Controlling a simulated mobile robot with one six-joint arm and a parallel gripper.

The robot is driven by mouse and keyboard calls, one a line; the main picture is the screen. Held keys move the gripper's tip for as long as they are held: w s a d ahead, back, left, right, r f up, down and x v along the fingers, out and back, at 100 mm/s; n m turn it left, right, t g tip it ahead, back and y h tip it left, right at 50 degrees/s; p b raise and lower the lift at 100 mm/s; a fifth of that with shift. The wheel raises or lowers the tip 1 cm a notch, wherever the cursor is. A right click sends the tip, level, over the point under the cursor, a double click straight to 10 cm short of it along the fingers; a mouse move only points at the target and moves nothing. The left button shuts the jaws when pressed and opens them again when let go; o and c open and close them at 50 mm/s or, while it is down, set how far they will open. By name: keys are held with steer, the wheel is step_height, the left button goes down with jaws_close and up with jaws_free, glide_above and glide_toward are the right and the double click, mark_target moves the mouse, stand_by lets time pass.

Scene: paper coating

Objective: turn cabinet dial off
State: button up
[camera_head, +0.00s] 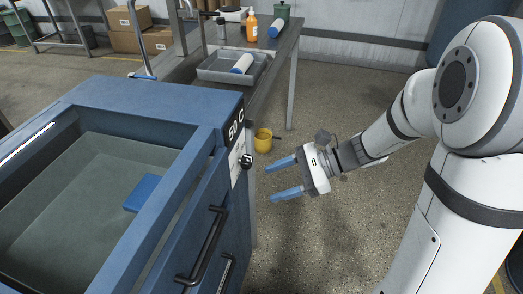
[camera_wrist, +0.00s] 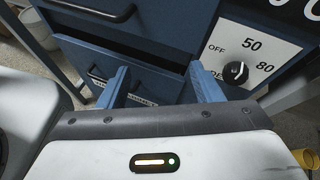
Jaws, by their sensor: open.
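The blue cabinet (camera_head: 150,104) stands at the left in the head view, with "50 C" on its top edge. Its small black dial (camera_head: 246,160) is on a white panel near the right end of the front. In the wrist view the dial (camera_wrist: 236,73) is to the right of the fingers, with labels OFF, 50 and 80 around it. A light mark shows on the knob; I cannot tell for sure which label it points to. My gripper (camera_head: 268,184), with blue fingers, is open and empty, in front of the dial panel and apart from it.
Black bar handles (camera_head: 205,246) stick out from the cabinet front. In the wrist view, a lower drawer (camera_wrist: 130,80) looks partly open. A yellow mug (camera_head: 263,141) is beyond my gripper. A workbench with a grey tray (camera_head: 213,70) stands behind.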

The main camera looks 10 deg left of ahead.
mark_target(251, 164)
steer(key=w+f+m+t+y+b, duration=0.45)
steer(key=w+f+m, duration=0.35)
steer(key=w, duration=0.2)
steer(key=shift+m+t+y, duration=0.25)
steer(key=shift+m, duration=0.05)
steer(key=a, duration=0.2)
steer(key=w+a, duration=0.1)
steer(key=a, duration=0.5)
steer(key=shift+w+a+r, duration=0.25)
steer(key=c, duration=0.9)
steer(key=shift+d, duration=0.45)
steer(key=shift+c, duration=0.4)
steer(key=shift+a+b, duration=0.25)
steer(key=shift+b, duration=0.05)
steer(key=shift+a, duration=0.15)
